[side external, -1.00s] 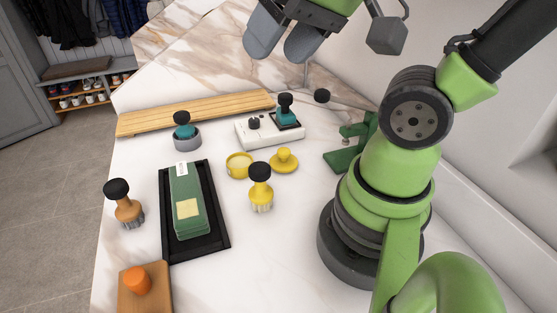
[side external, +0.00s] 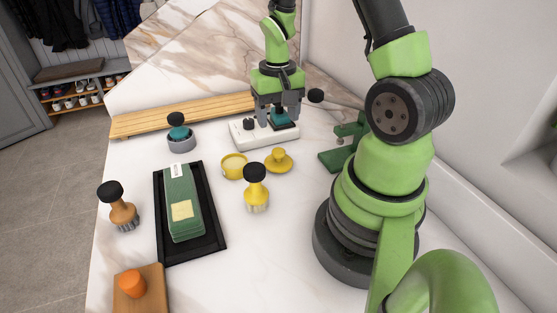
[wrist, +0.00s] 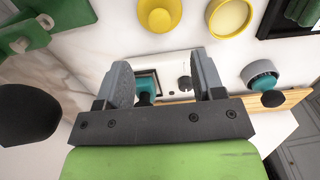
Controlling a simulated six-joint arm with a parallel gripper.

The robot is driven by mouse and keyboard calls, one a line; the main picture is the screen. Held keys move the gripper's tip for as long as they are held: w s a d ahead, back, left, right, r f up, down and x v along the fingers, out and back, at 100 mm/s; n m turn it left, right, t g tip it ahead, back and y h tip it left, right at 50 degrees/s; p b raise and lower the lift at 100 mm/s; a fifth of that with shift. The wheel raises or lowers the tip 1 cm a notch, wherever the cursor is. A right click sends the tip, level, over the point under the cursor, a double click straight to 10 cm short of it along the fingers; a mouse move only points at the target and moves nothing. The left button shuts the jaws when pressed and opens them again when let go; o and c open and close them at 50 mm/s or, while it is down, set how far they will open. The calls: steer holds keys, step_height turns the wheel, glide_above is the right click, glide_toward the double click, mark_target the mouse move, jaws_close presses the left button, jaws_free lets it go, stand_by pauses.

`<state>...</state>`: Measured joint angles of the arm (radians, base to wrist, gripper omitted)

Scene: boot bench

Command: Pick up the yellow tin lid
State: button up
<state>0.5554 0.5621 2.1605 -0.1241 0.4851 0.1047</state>
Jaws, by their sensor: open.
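The yellow tin lid (side external: 279,161), a flat disc with a raised knob, lies on the marble top just right of the open yellow tin (side external: 233,167). In the wrist view the lid (wrist: 160,14) is cut by the top edge, with the tin (wrist: 229,17) to its right. My gripper (side external: 277,114) is open and points down behind the lid, over the white block (side external: 242,132). In the wrist view a teal piece (wrist: 146,88) on that block shows between my fingers (wrist: 164,72), nearer the left one. I cannot tell whether they touch it.
A black-topped yellow brush (side external: 256,189) stands in front of the tin and lid. A green metal stand (side external: 338,159) is to the right. A grey pot with a teal top (side external: 180,140) and a slatted wooden board (side external: 150,122) are behind left. A black tray (side external: 216,243) lies left.

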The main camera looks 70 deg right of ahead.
mark_target(278, 149)
step_height(278, 149, down, 10)
steer(key=shift+r, duration=0.1)
stand_by(0.4)
steer(key=c, duration=1)
